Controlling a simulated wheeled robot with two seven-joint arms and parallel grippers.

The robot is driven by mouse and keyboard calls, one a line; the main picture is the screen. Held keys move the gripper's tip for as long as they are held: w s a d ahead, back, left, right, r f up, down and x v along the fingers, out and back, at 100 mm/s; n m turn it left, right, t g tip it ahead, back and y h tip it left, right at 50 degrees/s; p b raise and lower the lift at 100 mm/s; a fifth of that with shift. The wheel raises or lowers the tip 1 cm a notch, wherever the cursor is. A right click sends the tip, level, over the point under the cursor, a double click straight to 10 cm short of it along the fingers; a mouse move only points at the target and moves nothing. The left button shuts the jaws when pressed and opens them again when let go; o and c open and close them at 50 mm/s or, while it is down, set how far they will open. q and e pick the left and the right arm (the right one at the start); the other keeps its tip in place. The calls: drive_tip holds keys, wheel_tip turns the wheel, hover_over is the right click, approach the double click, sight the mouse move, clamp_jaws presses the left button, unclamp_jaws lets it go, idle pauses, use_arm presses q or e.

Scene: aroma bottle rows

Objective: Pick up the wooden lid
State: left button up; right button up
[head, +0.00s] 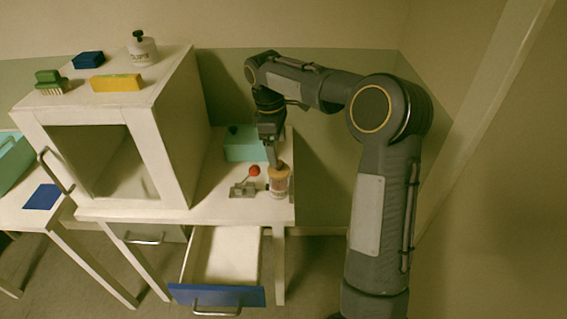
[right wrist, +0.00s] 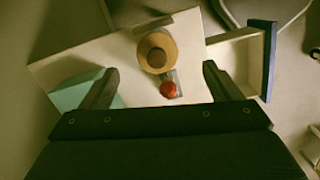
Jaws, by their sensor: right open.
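The round wooden lid (head: 278,170) sits on top of a clear jar (head: 279,187) near the front right corner of the white table. In the right wrist view the lid (right wrist: 147,46) is a tan disc with a darker brown round middle. My right gripper (head: 273,158) is just above the lid in the head view, pointing down. In the right wrist view its two fingers (right wrist: 161,82) are spread wide apart with nothing between them gripped, and the lid lies beyond them. My left gripper does not show.
A red ball on a lever (head: 254,170) with a grey base stands just left of the jar. A teal box (head: 240,146) is behind. A white cabinet (head: 180,135) rises at the left, and an open blue-fronted drawer (head: 213,296) sticks out below.

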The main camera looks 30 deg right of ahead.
sight(279, 162)
drive_tip(key=f, duration=0.7)
drive_tip(key=shift+w+d+f, duration=0.1)
drive_tip(key=shift+d+f, duration=0.15)
drive_tip(key=shift+f, duration=0.05)
drive_tip(key=c, duration=1)
